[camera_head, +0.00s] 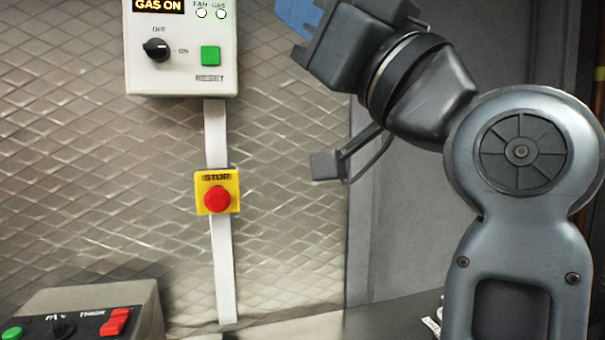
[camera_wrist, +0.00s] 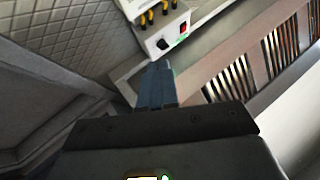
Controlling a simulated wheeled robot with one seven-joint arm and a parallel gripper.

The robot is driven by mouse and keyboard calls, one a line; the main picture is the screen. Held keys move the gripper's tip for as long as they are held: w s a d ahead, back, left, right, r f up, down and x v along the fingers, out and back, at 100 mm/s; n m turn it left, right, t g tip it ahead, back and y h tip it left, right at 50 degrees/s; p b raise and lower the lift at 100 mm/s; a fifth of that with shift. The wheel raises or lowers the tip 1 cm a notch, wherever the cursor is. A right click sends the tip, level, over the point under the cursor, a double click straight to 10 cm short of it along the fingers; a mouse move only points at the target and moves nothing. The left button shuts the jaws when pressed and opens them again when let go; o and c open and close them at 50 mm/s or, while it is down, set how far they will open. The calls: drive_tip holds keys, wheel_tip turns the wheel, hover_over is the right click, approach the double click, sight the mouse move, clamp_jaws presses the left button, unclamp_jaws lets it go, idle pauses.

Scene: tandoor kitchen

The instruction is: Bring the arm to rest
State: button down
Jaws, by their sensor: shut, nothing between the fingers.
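My arm rises at the right of the head view and bends up to the left. My gripper (camera_head: 298,16) is at the top of that view, to the right of the white gas control box (camera_head: 182,80), with its blue fingers partly shown at the picture's upper edge. In the wrist view my gripper (camera_wrist: 156,75) shows its blue fingers together, with nothing held between them. The fingers point toward a white box (camera_wrist: 167,38) with a black switch and a green light; I cannot tell whether they are near it.
A yellow stop box with a red button (camera_head: 217,199) is on the quilted metal wall (camera_head: 70,170). A grey panel with red and green switches (camera_head: 85,315) stands at the lower left. Slatted openings (camera_wrist: 280,45) show at the right of the wrist view.

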drive_tip(key=s+d+f+m+t+h, duration=0.1)
drive_tip(key=d+f+m+h, duration=0.25)
drive_tip(key=f, duration=0.85)
drive_tip(key=s+d+f+m+h, duration=0.2)
drive_tip(key=d+f+h, duration=0.3)
drive_tip(key=f, duration=0.8)
drive_tip(key=s+d+f+m+t+h, duration=0.1)
drive_tip(key=d+f+m+h, duration=0.3)
drive_tip(key=f, duration=0.8)
drive_tip(key=s+d+f+g+h, duration=0.1)
drive_tip(key=s+d+f+h, duration=0.1)
drive_tip(key=s+d+f, duration=0.35)
drive_tip(key=s+d+f+g+h, duration=0.1)
drive_tip(key=s+d+f+h, duration=0.1)
drive_tip(key=s+f, duration=0.6)
drive_tip(key=s+d+g+h, duration=0.1)
drive_tip(key=s+g, duration=0.1)
drive_tip(key=s, duration=1.5)
drive_tip(key=shift+s+g+h, duration=0.35)
drive_tip(key=shift+s+g, duration=0.05)
